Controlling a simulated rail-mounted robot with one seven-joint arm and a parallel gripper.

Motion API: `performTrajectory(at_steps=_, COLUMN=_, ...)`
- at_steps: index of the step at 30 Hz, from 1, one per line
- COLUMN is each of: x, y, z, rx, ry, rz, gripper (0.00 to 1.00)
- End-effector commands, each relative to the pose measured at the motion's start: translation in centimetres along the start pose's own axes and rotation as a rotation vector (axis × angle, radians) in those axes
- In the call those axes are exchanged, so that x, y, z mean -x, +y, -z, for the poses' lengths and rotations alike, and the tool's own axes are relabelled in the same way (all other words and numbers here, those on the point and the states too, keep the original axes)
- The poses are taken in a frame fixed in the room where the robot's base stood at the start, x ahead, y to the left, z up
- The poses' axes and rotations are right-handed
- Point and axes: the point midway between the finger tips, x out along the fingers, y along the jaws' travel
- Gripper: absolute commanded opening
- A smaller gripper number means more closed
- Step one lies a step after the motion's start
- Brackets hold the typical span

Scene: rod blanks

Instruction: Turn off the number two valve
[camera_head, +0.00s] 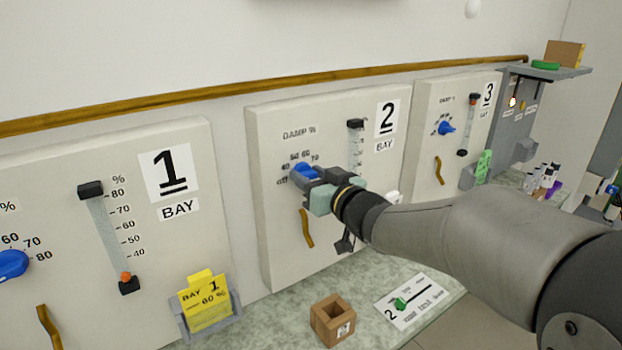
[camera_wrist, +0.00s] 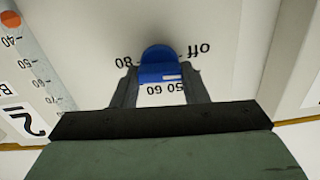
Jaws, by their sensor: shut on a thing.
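The board marked 2 BAY (camera_head: 275,235) is the middle of three wall boards. Its blue knob (camera_head: 306,171) sits under the label DAMP %, on a dial with numbers and "off". My gripper (camera_head: 312,178) is at this knob. In the wrist view, which is upside down, the two fingers (camera_wrist: 158,88) stand on either side of the blue knob (camera_wrist: 158,62) and are shut on it. A small white mark on the knob lies beside the 50 and 60 labels. "Off" and 80 show to either side. My gripper hides part of the dial in the head view.
Board 1 (camera_head: 60,180) at left and board 3 (camera_head: 425,120) at right have similar blue knobs and sliders. The shelf below holds a yellow card (camera_head: 207,303), a wooden block (camera_head: 333,321) with an opening, and a white card with a green piece (camera_head: 400,304).

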Motion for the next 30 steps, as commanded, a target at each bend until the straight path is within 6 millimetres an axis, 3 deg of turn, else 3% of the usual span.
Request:
performTrajectory(at_steps=8, x=0.02, y=-0.06, z=-0.35, rx=0.248, ry=0.004, rz=-0.001, gripper=0.17)
performTrajectory(at_steps=17, x=0.01, y=-0.10, z=-0.03, rx=0.271, ry=0.001, rz=-0.001, gripper=0.17)
performTrajectory(at_steps=18, x=0.01, y=-0.10, z=-0.03, rx=0.271, ry=0.001, rz=-0.001, gripper=0.43)
performTrajectory(at_steps=20, x=0.02, y=-0.10, z=-0.03, rx=0.271, ry=0.001, rz=-0.001, gripper=0.59)
performTrajectory(at_steps=30, x=0.23, y=-0.08, z=0.01, rx=0.269, ry=0.002, rz=-0.001, gripper=0.62)
